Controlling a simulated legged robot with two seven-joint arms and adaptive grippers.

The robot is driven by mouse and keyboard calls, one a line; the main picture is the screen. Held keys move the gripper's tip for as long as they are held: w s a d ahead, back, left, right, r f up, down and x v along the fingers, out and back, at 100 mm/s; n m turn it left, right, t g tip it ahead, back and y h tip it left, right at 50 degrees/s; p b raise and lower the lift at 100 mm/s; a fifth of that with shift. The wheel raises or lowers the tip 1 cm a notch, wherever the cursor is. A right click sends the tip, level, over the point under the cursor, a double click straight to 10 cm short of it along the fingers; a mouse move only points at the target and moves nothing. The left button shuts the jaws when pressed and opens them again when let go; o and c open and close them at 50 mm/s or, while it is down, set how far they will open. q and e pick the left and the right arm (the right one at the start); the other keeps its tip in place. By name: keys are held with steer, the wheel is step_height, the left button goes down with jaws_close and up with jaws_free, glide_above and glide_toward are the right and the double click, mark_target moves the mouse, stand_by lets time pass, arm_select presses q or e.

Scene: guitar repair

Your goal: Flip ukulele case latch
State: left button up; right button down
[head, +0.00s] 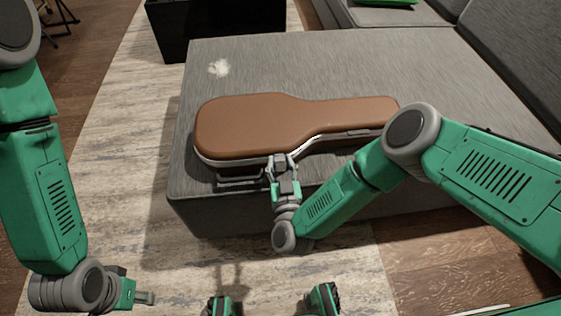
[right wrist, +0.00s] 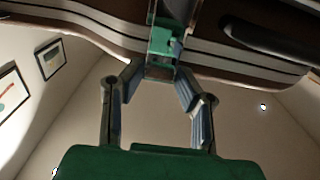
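The brown ukulele case (head: 255,128) lies closed on a grey upholstered seat (head: 300,65). Its pale rim and dark underside also show in the right wrist view (right wrist: 100,22). My right gripper (head: 282,158) is at the case's near edge, with its fingers apart. In the right wrist view, a metal latch (right wrist: 162,42) on the rim lies between and just beyond the fingertips (right wrist: 158,72); I cannot tell whether they touch it. Another latch (head: 357,133) is on the narrow part's side. My left gripper (head: 140,298) is low at left, away from the case; its finger opening is unclear.
The case handle (head: 240,179) sticks out left of my right gripper and also shows in the right wrist view (right wrist: 268,40). A white patch (head: 219,68) lies on the seat behind the case. A black box-like table (head: 215,25) stands beyond.

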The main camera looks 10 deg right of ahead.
steer(key=shift+d, duration=0.25)
steer(key=shift+a, duration=0.4)
steer(key=shift+s+a+f+t+b, duration=0.1)
steer(key=shift+s+t+b, duration=0.05)
steer(key=shift+t+b, duration=0.15)
steer(key=shift+s+f+t+b, duration=0.4)
steer(key=shift+s+t+b, duration=0.2)
steer(key=shift+t+b, duration=0.25)
steer(key=shift+s+f+t, duration=0.1)
steer(key=shift+s+t, duration=0.15)
steer(key=shift+t, duration=0.2)
steer(key=shift+s+f+t+p, duration=0.25)
steer(key=shift+s+t+p, duration=0.25)
steer(key=shift+t, duration=0.4)
steer(key=shift+s+f+t, duration=0.45)
steer(key=shift+f+t, duration=0.05)
steer(key=shift+t, duration=0.4)
steer(key=shift+f, duration=0.1)
